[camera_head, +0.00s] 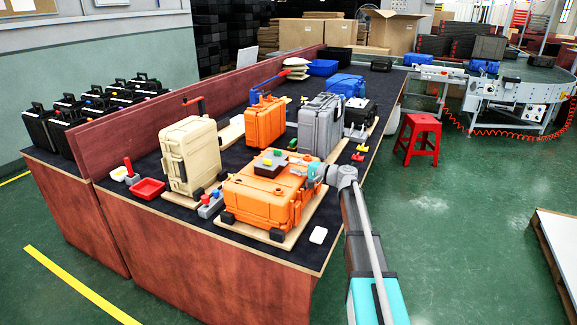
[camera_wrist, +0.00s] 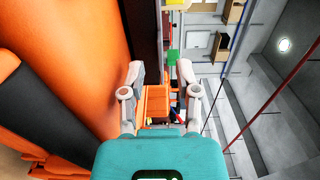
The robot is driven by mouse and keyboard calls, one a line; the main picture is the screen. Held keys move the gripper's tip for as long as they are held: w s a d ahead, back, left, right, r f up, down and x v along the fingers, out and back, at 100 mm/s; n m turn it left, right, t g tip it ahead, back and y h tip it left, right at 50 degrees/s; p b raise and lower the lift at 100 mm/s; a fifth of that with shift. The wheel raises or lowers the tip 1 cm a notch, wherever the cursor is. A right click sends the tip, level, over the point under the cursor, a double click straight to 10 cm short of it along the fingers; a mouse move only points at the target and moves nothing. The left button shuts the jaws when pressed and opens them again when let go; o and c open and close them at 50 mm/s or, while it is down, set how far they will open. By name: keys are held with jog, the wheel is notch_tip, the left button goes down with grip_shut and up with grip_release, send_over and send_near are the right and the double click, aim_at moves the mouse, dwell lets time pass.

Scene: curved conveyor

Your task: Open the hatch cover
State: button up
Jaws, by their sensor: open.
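A large orange case (camera_head: 262,202) lies flat on a wooden board near the front of the dark-topped bench. Its broad upper face looks closed, and I cannot pick out a separate hatch cover on it. A dark box (camera_head: 270,165) sits on that face. My gripper (camera_head: 317,173) is at the right end of the case, close to its upper edge; contact cannot be told. In the wrist view my gripper (camera_wrist: 160,72) has its two fingers apart with nothing held between them. A large orange surface (camera_wrist: 70,50) fills the left of that view. My arm hides part of the case's right side.
A beige case (camera_head: 190,155), an upright orange case (camera_head: 265,122) and a grey case (camera_head: 320,125) stand behind. A red tray (camera_head: 148,189) lies at the left. A red stool (camera_head: 418,138) stands on open green floor to the right.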

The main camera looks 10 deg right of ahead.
aim_at(274, 161)
jog(key=shift+x, duration=1.3)
jog(key=shift+c, duration=0.2)
grip_shut()
